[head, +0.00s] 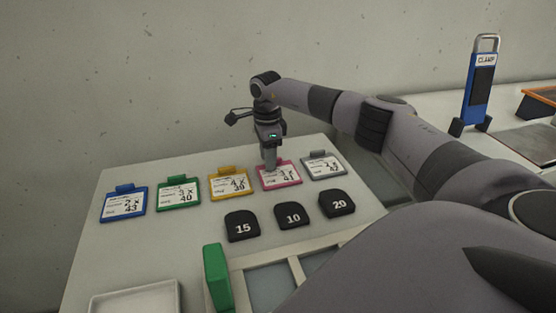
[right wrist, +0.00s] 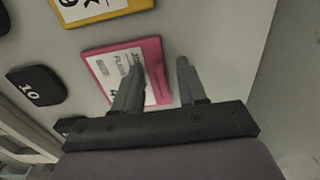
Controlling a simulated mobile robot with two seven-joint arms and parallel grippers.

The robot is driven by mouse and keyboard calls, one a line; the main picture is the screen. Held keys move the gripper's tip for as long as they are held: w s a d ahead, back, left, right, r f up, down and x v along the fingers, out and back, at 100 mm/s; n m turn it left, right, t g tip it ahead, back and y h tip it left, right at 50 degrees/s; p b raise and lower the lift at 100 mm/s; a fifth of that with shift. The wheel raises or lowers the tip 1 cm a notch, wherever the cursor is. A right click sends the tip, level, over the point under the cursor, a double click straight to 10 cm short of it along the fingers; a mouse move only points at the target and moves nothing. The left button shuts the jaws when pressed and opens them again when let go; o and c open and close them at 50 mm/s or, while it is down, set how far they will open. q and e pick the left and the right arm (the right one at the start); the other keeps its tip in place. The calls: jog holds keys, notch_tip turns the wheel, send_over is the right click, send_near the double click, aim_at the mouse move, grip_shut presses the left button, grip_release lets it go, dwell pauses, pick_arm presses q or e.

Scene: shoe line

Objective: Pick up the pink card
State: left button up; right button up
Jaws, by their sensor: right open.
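The pink card (head: 280,180) lies on the table in the head view, fourth from the left in a row of coloured cards. It also shows in the right wrist view (right wrist: 97,66), partly hidden behind a finger. My right gripper (head: 269,168) is over the card's top edge in the head view. In the right wrist view my right gripper (right wrist: 160,75) is open, one finger in front of the card and the other beyond its edge. I cannot tell whether the fingers touch it. My left gripper is not in view.
Blue (head: 123,204), green (head: 178,195), yellow (head: 229,185) and grey (head: 323,167) cards share the row. A wall stands behind; a blue clamp (head: 480,88) is at right.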

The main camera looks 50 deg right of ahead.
grip_shut()
jog(key=shift+r, duration=0.15)
notch_tip(320, 180, up, 20)
jog(key=p, duration=0.1)
dwell(0.4)
